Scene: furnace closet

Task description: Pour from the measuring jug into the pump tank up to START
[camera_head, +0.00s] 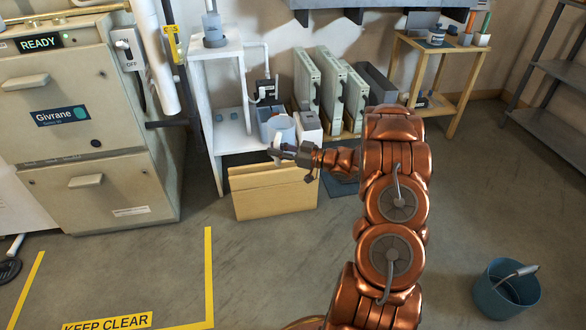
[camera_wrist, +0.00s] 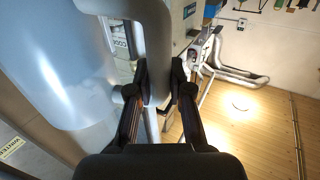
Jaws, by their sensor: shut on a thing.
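The measuring jug (camera_head: 281,129) is a pale blue-grey vessel at the low white shelf unit, in front of the arm. In the wrist view the jug (camera_wrist: 50,60) fills the upper left, with its handle (camera_wrist: 156,40) running down between my fingers. My gripper (camera_head: 284,153) is shut on this handle; the fingertips (camera_wrist: 160,88) press it from both sides. The jug looks roughly upright in the head view. A grey-blue container (camera_head: 268,113) and a white box (camera_head: 309,128) stand close by it; I cannot tell which is the pump tank. The START mark and liquid level are not visible.
A cardboard-coloured box (camera_head: 273,199) stands below the gripper. Tall grey-green panels (camera_head: 330,80) stand right of the shelf unit (camera_head: 197,100). The furnace (camera_head: 85,120) is at left, a wooden stand (camera_head: 464,52) at back right. A blue bucket (camera_head: 492,298) stands on open floor.

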